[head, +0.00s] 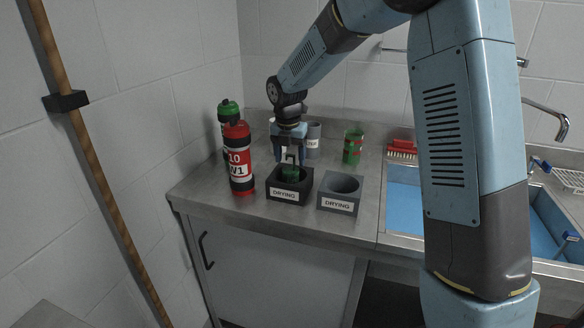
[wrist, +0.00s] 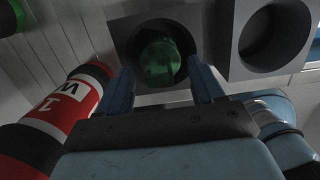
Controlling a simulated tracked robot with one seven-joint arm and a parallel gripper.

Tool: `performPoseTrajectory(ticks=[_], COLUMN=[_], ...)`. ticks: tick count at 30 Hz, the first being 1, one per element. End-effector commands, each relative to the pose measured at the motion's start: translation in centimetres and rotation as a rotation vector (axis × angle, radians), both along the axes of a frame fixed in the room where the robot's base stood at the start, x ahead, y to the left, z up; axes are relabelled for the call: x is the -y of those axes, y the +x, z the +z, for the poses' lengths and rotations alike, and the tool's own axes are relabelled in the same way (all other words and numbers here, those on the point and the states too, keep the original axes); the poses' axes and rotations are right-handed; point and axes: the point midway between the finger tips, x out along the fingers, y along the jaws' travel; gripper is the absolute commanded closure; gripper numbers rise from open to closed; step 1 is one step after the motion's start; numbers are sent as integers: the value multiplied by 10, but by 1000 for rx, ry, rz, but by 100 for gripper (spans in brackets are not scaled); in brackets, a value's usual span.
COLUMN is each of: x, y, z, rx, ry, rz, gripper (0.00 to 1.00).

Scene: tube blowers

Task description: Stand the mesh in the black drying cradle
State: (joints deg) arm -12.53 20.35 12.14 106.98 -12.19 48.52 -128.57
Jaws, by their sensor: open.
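The black drying cradle (head: 289,197) stands on the steel counter with a white "DRYING" label on its front. A green cylindrical piece (head: 289,174), which looks like the mesh, is in its round opening. In the wrist view the green piece (wrist: 160,62) sits inside the dark hole of the black cradle (wrist: 190,17), a little off centre; its lower end is hidden. My gripper (head: 289,158) is right above the cradle, pointing down. In the wrist view its open fingers (wrist: 162,88) stand apart on either side of the green piece, with gaps visible.
A red-and-black bottle (head: 239,160) is close on the left, with a green-topped bottle (head: 229,109) behind.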

Motion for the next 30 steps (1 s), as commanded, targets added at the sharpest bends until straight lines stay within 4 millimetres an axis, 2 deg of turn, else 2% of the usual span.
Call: performPoseTrajectory(ticks=[3,9,15,21,26,30], x=[-1,-2,-3,-2,15,44], y=[-2,-6,-8,-10,-24,-51], z=[25,55,67,71,89,115], rx=[3,2,0,2,32,80], ry=[1,0,-1,1,17,57], rz=[-2,-1,0,-11,-152,-412], gripper=[33,33,33,33,33,33])
